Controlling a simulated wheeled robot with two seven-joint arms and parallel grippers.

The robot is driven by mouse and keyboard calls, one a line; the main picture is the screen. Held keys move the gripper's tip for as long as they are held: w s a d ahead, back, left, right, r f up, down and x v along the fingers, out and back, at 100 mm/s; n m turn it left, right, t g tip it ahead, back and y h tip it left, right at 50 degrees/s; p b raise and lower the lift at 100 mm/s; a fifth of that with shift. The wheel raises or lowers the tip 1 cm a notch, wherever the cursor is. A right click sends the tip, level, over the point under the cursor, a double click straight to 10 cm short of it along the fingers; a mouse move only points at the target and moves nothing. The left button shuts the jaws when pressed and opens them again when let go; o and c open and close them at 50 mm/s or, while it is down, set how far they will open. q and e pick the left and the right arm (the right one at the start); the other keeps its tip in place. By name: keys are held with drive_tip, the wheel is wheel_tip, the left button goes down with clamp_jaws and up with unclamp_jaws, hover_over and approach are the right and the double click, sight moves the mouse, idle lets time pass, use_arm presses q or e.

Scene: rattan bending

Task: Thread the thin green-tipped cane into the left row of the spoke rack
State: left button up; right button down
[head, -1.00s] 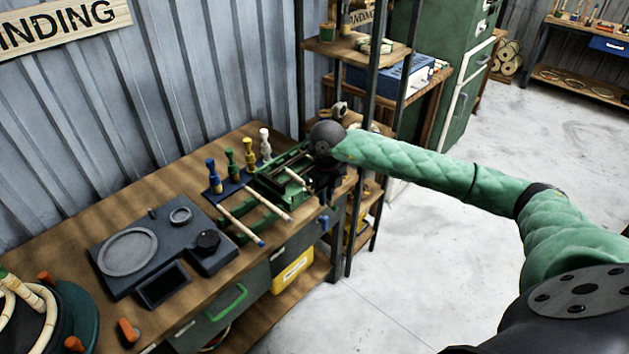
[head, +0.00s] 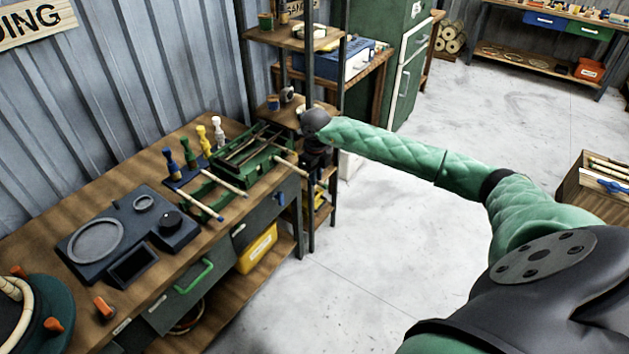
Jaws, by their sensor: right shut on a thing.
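My right gripper (head: 316,168) hangs fingers-down at the right end of the workbench, beside the green cane holder (head: 243,172). It is shut on a pale cane (head: 286,165), which reaches left over the holder's edge. Its fingertips are small and dark, and no green tip shows on this cane. Two more pale canes lie across the holder's green rails: one (head: 224,182) in the middle, and one (head: 190,203) at the left with a blue tip. I cannot make out the spoke rack's left row. My left gripper is out of view.
Upright handles in blue, green, yellow and white (head: 217,130) stand behind the holder. A dark tray fixture (head: 128,236) is to its left. A shelf unit's dark post (head: 308,215) stands close by my right gripper. Open floor (head: 380,240) lies to the right.

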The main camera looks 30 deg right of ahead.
drive_tip(key=shift+r, duration=0.1)
drive_tip(key=shift+w+f+n, duration=0.25)
drive_tip(key=shift+w+n, duration=0.2)
drive_tip(key=shift+n, duration=0.05)
drive_tip(key=shift+f, duration=0.15)
drive_tip(key=shift+s+f, duration=0.2)
drive_tip(key=shift+f, duration=0.35)
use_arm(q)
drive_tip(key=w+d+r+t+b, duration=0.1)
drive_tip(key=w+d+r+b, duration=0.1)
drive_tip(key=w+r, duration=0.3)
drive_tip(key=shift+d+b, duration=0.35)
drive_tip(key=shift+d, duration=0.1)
use_arm(e)
drive_tip(key=shift+w+a+f, duration=0.1)
drive_tip(key=shift+w+f, duration=0.1)
drive_tip(key=shift+f, duration=0.6)
drive_tip(key=shift+w+a+f, duration=0.1)
drive_tip(key=shift+w+f, duration=0.1)
drive_tip(key=shift+f, duration=0.55)
drive_tip(key=shift+w+a+f, duration=0.1)
drive_tip(key=shift+w+f, duration=0.1)
drive_tip(key=shift+f, duration=0.6)
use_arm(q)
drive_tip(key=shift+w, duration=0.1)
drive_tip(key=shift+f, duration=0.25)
use_arm(e)
drive_tip(key=shift+w, duration=0.15)
